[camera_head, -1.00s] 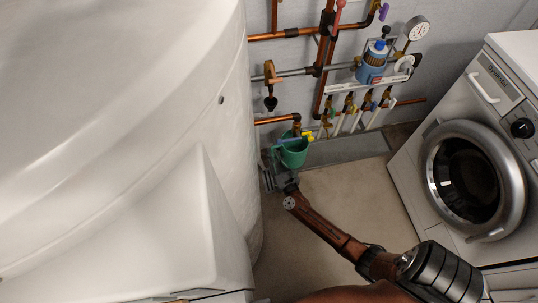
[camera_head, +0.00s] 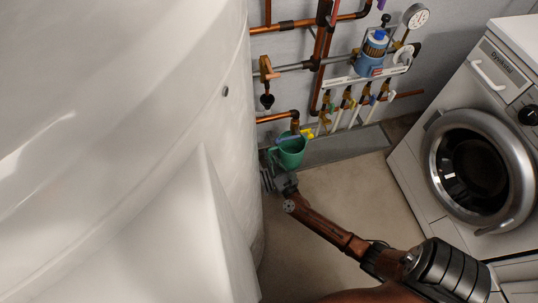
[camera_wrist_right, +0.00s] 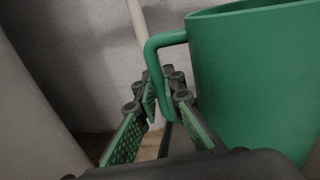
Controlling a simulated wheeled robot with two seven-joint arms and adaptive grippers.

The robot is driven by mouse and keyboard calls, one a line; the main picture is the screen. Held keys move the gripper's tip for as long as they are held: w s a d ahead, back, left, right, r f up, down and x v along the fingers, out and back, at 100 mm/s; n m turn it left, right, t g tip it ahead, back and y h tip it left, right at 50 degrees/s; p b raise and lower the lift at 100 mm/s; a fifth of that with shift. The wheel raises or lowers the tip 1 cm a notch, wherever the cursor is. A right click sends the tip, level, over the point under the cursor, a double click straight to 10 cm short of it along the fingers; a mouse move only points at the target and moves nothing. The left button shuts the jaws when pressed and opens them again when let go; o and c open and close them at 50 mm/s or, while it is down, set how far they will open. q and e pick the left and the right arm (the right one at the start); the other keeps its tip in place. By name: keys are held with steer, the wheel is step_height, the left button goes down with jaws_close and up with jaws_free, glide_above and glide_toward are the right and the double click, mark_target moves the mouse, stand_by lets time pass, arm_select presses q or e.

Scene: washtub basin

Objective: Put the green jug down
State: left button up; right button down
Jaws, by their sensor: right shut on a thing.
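The green jug (camera_head: 291,152) is held upright under the copper tap by the wall in the head view. Its large green body (camera_wrist_right: 255,75) fills the right side of the right wrist view, with its handle (camera_wrist_right: 152,70) at the left. My right gripper (camera_head: 270,176) reaches in from the lower right and is shut on the jug's handle. In the right wrist view the gripper's green-padded fingers (camera_wrist_right: 160,100) stand around the lower handle. The inside of the jug is mostly hidden. My left gripper is not in view.
A large white basin (camera_head: 130,120) fills the left, close beside the gripper. Copper pipes (camera_head: 290,25), a blue filter (camera_head: 374,52) and several small valves are on the back wall. A washing machine (camera_head: 475,165) stands at the right. The floor (camera_head: 350,195) between is clear.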

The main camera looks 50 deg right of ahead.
steer(key=c, duration=2)
jaws_free()
steer(key=shift+f, duration=0.1)
steer(key=shift+c, duration=0.2)
steer(key=shift+s+r, duration=0.15)
steer(key=shift+r, duration=0.05)
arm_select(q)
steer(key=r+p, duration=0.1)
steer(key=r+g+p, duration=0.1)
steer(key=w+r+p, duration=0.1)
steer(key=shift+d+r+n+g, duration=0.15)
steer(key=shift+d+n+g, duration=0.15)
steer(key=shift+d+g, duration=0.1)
arm_select(e)
steer(key=v, duration=1.1)
steer(key=shift+s+a, duration=0.2)
steer(key=shift+s, duration=0.15)
